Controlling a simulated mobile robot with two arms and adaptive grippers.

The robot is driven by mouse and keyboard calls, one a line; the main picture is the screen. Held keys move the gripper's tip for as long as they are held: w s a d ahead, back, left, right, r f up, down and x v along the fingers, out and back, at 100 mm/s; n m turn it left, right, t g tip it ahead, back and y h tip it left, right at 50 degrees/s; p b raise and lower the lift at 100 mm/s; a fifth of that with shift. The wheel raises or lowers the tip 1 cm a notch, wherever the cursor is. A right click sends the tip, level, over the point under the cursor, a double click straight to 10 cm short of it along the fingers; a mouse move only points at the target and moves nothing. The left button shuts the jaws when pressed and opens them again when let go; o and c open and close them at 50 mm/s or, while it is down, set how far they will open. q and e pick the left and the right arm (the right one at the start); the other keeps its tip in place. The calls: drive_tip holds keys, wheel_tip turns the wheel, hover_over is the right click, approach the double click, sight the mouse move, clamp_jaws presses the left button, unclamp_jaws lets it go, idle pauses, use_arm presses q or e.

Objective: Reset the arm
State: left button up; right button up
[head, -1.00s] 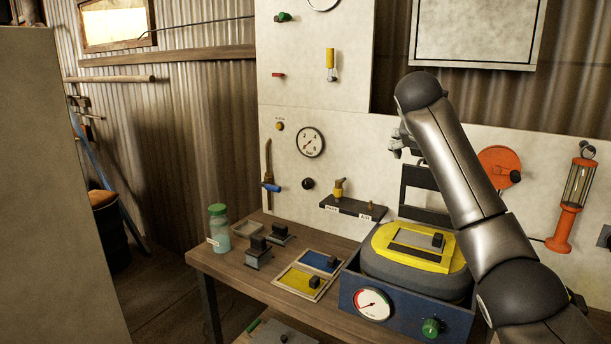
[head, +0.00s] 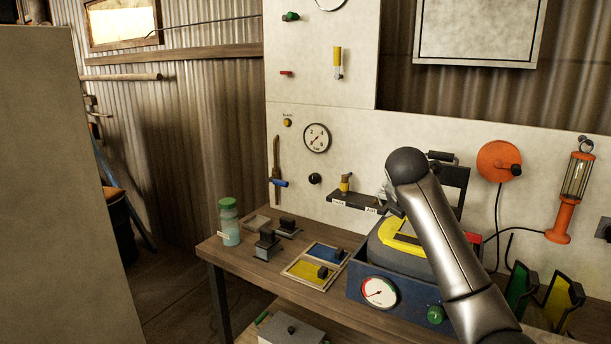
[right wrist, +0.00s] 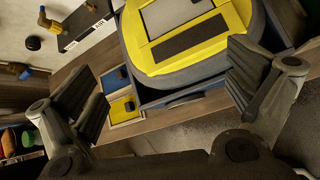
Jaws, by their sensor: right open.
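My right arm (head: 445,250) reaches up and leftward over the bench in the head view. Its gripper is mostly hidden behind the arm there. In the right wrist view my right gripper (right wrist: 166,78) is open and empty, its two fingers wide apart. Between and beyond the fingers is the yellow-topped grey pot (right wrist: 240,15), seated in a blue box. In the head view the blue box (head: 408,305), with a dial gauge and a green knob, is partly covered by my arm. My left gripper is not in view.
The wooden bench (head: 232,262) also bears a jar with a green lid (head: 229,222), dark stamp-like blocks and a tray with blue and yellow fields (head: 303,280). Green and yellow holders (head: 558,300) stand at right. A tall grey panel (head: 50,200) blocks the left.

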drive_tip(key=s+a+f+m+g+y, duration=0.1)
drive_tip(key=s+f+m, duration=0.4)
drive_tip(key=f, duration=0.5)
drive_tip(key=s+a+f+m+g+y, duration=0.1)
drive_tip(key=s+a+f+m, duration=0.1)
drive_tip(key=s+f, duration=0.7)
drive_tip(key=s+a+f+m+y, duration=0.1)
drive_tip(key=s+f+m, duration=0.35)
drive_tip(key=f, duration=0.65)
drive_tip(key=s+f+m+g+y, duration=0.1)
drive_tip(key=s+f+m, duration=0.35)
drive_tip(key=s, duration=1.05)
drive_tip(key=s+f+m+g, duration=0.1)
drive_tip(key=s+m+g, duration=0.1)
drive_tip(key=s+m, duration=0.95)
drive_tip(key=s+f+n+g, duration=0.1)
drive_tip(key=s+f+n, duration=0.15)
drive_tip(key=f, duration=1.05)
drive_tip(key=s+f+n, duration=0.1)
drive_tip(key=s+f, duration=0.2)
drive_tip(key=f, duration=1.1)
drive_tip(key=s+d+f, duration=0.1)
drive_tip(key=s+f, duration=0.6)
drive_tip(key=s, duration=0.1)
drive_tip(key=s+d+f+g, duration=0.1)
drive_tip(key=s+d+f, duration=0.1)
drive_tip(key=s+f, duration=0.6)
drive_tip(key=shift+s+d+f, duration=0.2)
drive_tip(key=shift+d+f, duration=0.05)
drive_tip(key=shift+d, duration=0.05)
